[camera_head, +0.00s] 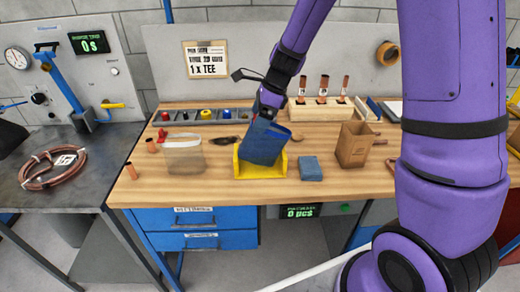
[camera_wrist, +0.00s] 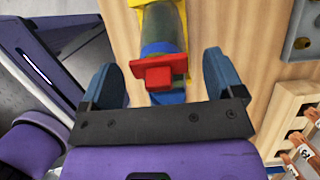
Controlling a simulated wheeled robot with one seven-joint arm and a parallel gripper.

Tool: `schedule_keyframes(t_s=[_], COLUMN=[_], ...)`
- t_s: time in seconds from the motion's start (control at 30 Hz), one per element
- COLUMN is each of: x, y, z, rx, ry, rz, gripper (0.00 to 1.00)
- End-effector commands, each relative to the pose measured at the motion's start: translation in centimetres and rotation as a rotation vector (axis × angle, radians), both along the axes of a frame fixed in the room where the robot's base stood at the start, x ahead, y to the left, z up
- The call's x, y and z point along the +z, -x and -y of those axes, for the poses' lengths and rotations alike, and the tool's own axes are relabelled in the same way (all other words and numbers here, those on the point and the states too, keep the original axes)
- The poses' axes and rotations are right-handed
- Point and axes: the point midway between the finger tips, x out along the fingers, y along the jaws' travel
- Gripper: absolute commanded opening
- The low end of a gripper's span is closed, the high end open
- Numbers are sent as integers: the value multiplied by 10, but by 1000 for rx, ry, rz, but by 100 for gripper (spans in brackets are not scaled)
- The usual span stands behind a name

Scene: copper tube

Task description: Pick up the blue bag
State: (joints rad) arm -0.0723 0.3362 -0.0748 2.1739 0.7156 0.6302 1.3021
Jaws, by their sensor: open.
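The blue bag (camera_head: 263,145) stands slightly tilted in the yellow bin (camera_head: 261,173) at the front middle of the bench in the head view. My gripper (camera_head: 267,110) points down at the top edge of the bag. In the wrist view my gripper (camera_wrist: 160,70) has its two blue fingers spread wide apart. A red block (camera_wrist: 155,76) shows between the fingers, with blue and grey-green surfaces behind it; I cannot tell whether these belong to the bag. A yellow edge lies beyond at the top of that view. Contact between fingers and bag cannot be made out.
A clear bag (camera_head: 184,157) stands left of the bin. A blue block (camera_head: 310,168) and a brown paper bag (camera_head: 355,145) are to its right. A wooden rack (camera_head: 323,109) with copper tubes and a row of small part trays (camera_head: 180,116) stand behind.

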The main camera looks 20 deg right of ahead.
Motion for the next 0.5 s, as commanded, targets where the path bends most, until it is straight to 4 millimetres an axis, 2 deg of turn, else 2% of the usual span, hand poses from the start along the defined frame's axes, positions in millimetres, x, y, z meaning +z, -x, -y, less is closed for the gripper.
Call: schedule_keyframes(t_s=[0.13,0.4,0.43,0.5], x=[-14,-16,-16,-16], y=[-1,-2,-2,-2], z=[-5,-6,-6,-6], rx=[-1,0,0,0], ry=[0,0,0,0], rz=[-1,1,1,1], gripper=[87,87,83,67])
